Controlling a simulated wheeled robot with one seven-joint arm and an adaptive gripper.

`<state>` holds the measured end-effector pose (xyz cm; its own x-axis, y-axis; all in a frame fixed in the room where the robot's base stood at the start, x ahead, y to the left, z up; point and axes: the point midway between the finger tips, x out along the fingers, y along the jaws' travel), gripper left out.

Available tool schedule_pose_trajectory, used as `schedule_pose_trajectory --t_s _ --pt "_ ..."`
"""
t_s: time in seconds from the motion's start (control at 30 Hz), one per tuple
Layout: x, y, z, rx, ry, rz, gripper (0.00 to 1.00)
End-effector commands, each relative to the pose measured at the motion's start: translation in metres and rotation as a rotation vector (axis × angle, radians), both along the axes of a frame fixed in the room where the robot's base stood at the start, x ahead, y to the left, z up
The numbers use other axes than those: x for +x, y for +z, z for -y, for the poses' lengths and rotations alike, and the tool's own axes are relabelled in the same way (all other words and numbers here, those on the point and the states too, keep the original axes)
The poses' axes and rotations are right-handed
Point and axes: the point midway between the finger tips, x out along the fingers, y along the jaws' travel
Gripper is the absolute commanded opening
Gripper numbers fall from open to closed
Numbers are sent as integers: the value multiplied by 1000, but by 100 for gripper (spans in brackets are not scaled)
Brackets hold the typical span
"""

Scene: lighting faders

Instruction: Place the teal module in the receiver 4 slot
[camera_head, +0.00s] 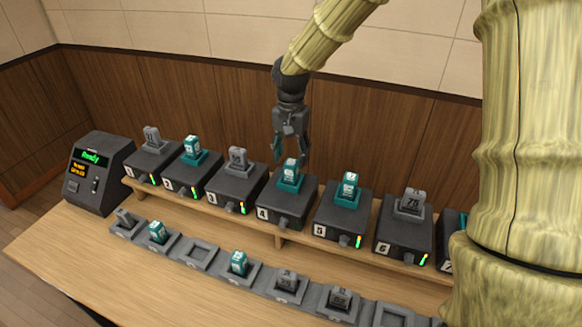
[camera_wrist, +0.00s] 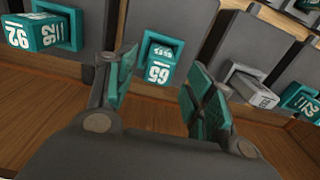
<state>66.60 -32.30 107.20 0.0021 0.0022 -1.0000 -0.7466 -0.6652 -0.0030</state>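The receiver 4 box (camera_head: 283,212) stands on the raised shelf with a teal module (camera_head: 291,170) upright in its top slot. In the wrist view that teal module (camera_wrist: 158,72) lies between and just beyond my fingertips, with white digits on its end. My gripper (camera_head: 291,150) is above receiver 4, pointing down. Its fingers are open, with teal pads on either side of the module, and a gap shows on both sides. No lit indicator shows on receiver 4's front, while several neighbours show coloured lights.
Receiver 5 (camera_head: 338,218) holds a teal module, and receiver 3 (camera_head: 232,190) holds a grey one, close on either side. A front row of grey cradles holds teal and grey modules; one cradle (camera_head: 199,256) is empty. A console (camera_head: 98,172) reading "Ready" stands at left.

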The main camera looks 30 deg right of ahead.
Motion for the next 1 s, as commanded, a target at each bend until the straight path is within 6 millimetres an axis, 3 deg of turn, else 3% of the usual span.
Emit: schedule_pose_trajectory --t_s 0.2,0.4,1.0 --pt "1 31 0 -1 0 3 53" --pt "0 48 0 0 0 1 53" --pt "0 52 0 1 0 1 53"
